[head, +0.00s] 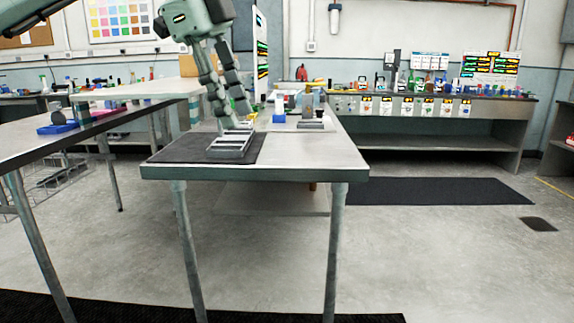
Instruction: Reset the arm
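My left gripper (232,112) comes in from the upper left and points down over the near table. Its two fingers are apart, with a gap between them, and I see nothing clearly held. Just below the fingertips is a grey slotted rack (230,150) on a dark mat (190,150). A narrow grey piece shows between the left fingertip and the rack; I cannot tell whether it touches the finger. My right gripper is out of view.
The near table (290,160) also bears a blue holder (279,112) and a second grey rack (311,124) farther back. Another table stands at left with a blue item (57,128). A long bench (440,97) lines the back wall.

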